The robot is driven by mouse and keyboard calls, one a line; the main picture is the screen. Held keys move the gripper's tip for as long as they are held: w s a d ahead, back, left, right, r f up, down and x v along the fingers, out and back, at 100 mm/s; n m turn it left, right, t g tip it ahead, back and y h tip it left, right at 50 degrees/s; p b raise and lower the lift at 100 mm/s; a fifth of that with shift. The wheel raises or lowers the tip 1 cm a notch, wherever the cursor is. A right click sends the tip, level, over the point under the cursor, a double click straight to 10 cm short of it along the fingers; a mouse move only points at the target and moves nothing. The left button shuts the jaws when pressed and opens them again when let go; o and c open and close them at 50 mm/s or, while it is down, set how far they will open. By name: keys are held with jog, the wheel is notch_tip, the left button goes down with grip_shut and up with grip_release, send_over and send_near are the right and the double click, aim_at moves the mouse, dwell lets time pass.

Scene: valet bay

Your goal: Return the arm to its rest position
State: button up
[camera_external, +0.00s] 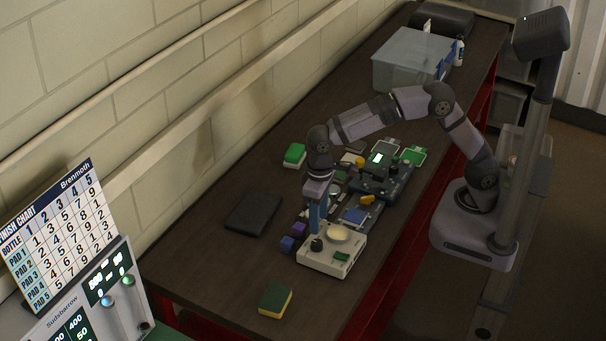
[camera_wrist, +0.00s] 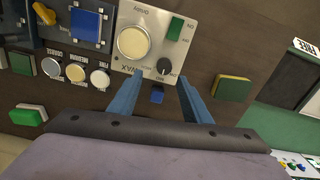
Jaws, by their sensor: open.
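My gripper (camera_external: 317,228) points down over the back-left part of a white wax unit (camera_external: 340,259), which has a cream round pad and a dark knob. In the wrist view, the two blue fingers of my gripper (camera_wrist: 160,88) stand apart with nothing held between them. The wax unit (camera_wrist: 150,15) lies just past the fingertips there, and a small blue block (camera_wrist: 157,96) shows in the gap, lower than the unit's edge. Whether the fingers touch the unit cannot be told. My arm is stretched out across the bench from its base at the right.
A green-yellow sponge (camera_external: 274,300) lies near the bench front and a dark flat pad (camera_external: 253,213) to the left. A dark console (camera_external: 383,181) stands behind the wax unit. A grey bin (camera_external: 403,60) is at the far end. The wall runs along the left.

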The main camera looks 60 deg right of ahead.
jog(key=d, duration=0.9)
jog(key=s+d+f, duration=0.2)
jog(key=s+d, duration=0.5)
jog(key=d, duration=0.2)
jog(key=s+d+f+m, duration=0.1)
jog(key=s+d+f, duration=0.2)
jog(key=s+d, duration=0.5)
jog(key=shift+d+f, duration=0.35)
jog(key=shift+d, duration=0.65)
jog(key=shift+c, duration=0.6)
